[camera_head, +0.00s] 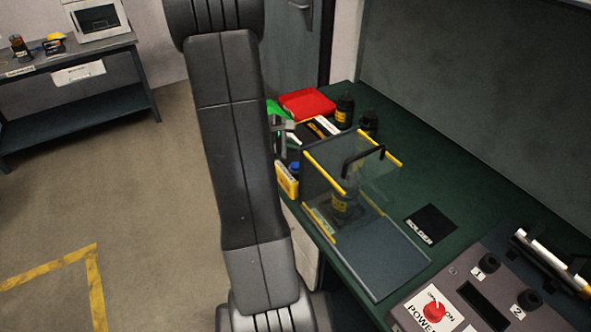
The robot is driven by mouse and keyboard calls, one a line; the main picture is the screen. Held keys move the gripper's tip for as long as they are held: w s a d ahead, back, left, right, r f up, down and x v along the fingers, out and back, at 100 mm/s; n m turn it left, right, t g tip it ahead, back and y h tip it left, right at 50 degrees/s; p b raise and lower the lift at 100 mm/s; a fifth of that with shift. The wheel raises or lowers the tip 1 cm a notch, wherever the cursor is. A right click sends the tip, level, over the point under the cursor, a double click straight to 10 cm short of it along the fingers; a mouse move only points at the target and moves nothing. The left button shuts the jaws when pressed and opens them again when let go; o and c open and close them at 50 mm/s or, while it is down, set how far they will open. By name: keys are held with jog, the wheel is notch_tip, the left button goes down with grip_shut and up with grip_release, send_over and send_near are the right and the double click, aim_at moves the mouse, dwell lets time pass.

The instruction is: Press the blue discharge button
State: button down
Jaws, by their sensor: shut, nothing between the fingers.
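A small blue button (295,167) shows at the top of a yellow box (287,181) at the near left edge of the green bench, just right of my arm. My arm hides part of the box. My gripper (281,146) is partly visible as a grey shape beside the arm link, above and slightly left of the blue button. It is shut and empty. Whether it touches anything below cannot be told from this view.
A clear case (375,225) with yellow edges and a black handle stands right of the box, a dark bottle inside. A red tray (307,103) and dark bottles (344,111) stand behind. A control panel (455,300) with a red knob is at lower right.

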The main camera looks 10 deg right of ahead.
aim_at(292, 167)
jog(key=shift+f+b, duration=1.5)
jog(key=shift+f, duration=0.4)
jog(key=shift+f, duration=0.15)
dwell(0.5)
jog(key=shift+f+b, duration=0.3)
jog(key=shift+b, duration=0.35)
jog(key=shift+f+b, duration=0.55)
jog(key=shift+b, duration=0.15)
dwell(0.5)
jog(key=shift+r, duration=0.1)
jog(key=shift+r+p, duration=0.65)
jog(key=shift+r, duration=0.3)
jog(key=shift+r, duration=0.1)
notch_tip(292, 167, up, 5)
jog(key=p, duration=0.3)
jog(key=shift+f+p, duration=0.2)
jog(key=shift+p, duration=0.1)
jog(key=shift+r, duration=0.1)
